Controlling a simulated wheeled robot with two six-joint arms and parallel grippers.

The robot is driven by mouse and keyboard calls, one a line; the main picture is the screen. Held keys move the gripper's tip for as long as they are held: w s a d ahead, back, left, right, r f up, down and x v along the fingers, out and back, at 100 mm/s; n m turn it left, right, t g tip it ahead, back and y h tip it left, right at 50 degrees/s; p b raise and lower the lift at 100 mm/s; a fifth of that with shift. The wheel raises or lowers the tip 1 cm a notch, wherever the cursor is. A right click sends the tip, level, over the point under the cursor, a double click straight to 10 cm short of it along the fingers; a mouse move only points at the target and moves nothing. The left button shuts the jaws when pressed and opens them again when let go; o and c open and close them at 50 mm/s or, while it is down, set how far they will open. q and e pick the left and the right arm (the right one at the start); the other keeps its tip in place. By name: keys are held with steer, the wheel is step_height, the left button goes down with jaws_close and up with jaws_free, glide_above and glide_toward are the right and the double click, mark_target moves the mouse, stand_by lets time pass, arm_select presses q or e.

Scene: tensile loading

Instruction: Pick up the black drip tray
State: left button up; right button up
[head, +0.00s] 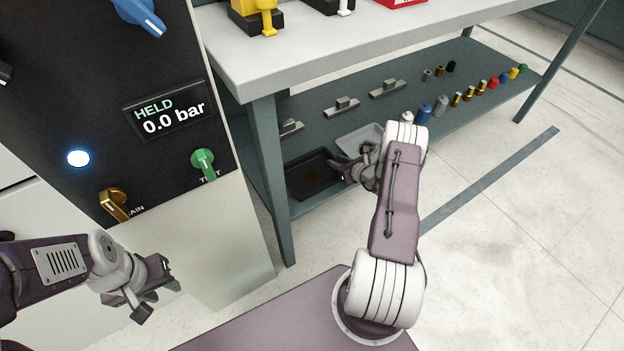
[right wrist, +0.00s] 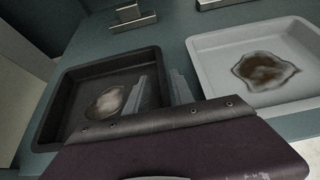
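The black drip tray (head: 305,170) lies on the lower shelf under the bench, near its left leg. In the right wrist view the black tray (right wrist: 88,82) is at the left, with a brownish wet patch on its floor. My right gripper (head: 346,173) is at the tray's right side; its fingers (right wrist: 160,92) are apart. One finger is over the tray's inside and the other is by the outside of its right wall; contact cannot be told. My left gripper (head: 154,287) is open and empty, in front of the test cabinet.
A grey tray (head: 352,142) with a brown stain stands just right of the black one. Metal blocks (head: 340,105) and several small fittings (head: 470,92) stand on the shelf (head: 420,85). The bench leg (head: 268,170) and black control panel (head: 130,75) are at the left.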

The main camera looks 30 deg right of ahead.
steer(key=shift+w+a+f, duration=0.1)
steer(key=shift+w+f, duration=0.6)
steer(key=shift+w, duration=0.35)
steer(key=shift+r, duration=0.1)
jaws_close()
stand_by(0.4)
